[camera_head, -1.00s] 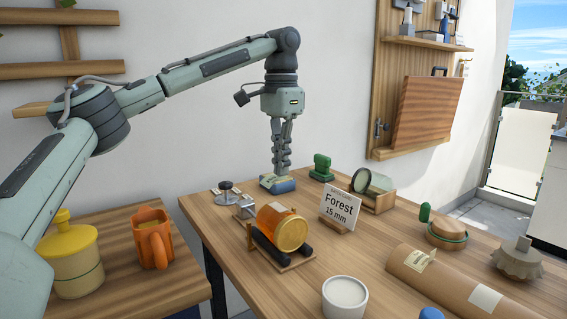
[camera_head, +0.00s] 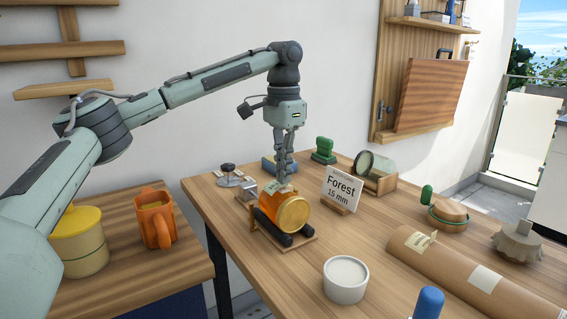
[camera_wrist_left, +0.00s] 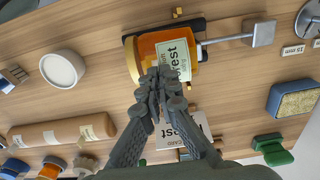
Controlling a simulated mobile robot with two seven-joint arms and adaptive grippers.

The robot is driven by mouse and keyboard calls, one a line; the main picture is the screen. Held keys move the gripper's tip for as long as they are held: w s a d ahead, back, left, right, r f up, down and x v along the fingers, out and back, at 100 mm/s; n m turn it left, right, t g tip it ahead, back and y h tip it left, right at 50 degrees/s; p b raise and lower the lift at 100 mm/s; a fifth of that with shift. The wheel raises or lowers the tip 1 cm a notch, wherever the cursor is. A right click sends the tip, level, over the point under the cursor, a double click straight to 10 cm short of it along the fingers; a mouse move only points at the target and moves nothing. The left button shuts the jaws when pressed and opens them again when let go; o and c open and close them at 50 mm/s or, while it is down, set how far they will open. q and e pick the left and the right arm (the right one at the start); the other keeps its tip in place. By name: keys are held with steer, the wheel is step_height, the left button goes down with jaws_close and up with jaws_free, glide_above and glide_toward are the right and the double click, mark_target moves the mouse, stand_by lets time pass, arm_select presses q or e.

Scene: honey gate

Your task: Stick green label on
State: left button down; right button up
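The pale green label (camera_wrist_left: 177,60) with dark print is at the fingertips of my left gripper (camera_head: 285,180). It lies over the upper side of the orange honey jar (camera_head: 293,211), and the fingertips hide part of its print. I cannot tell whether its whole face touches the glass. The jar lies on its side on a wooden cradle with dark rollers (camera_head: 268,230). In the left wrist view my fingers (camera_wrist_left: 163,88) are shut together at the label's edge. The jar also shows there (camera_wrist_left: 134,60). My right gripper is not in view.
A "Forest 15 mm" card (camera_head: 341,188) stands right of the jar. Behind are a blue pad (camera_head: 271,165), a green-handled stamp (camera_head: 323,151) and a jar in a wooden holder (camera_head: 373,165). A white tub (camera_head: 345,279) and paper-wrapped roll (camera_head: 455,272) are nearer. Clear wood lies between.

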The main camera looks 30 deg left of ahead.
arm_select(q)
steer(key=shift+f, duration=0.1)
steer(key=shift+f, duration=0.55)
stand_by(0.8)
steer(key=c, duration=1.8)
jaws_free()
step_height(320, 180, up, 12)
steer(key=shift+s+f, duration=0.1)
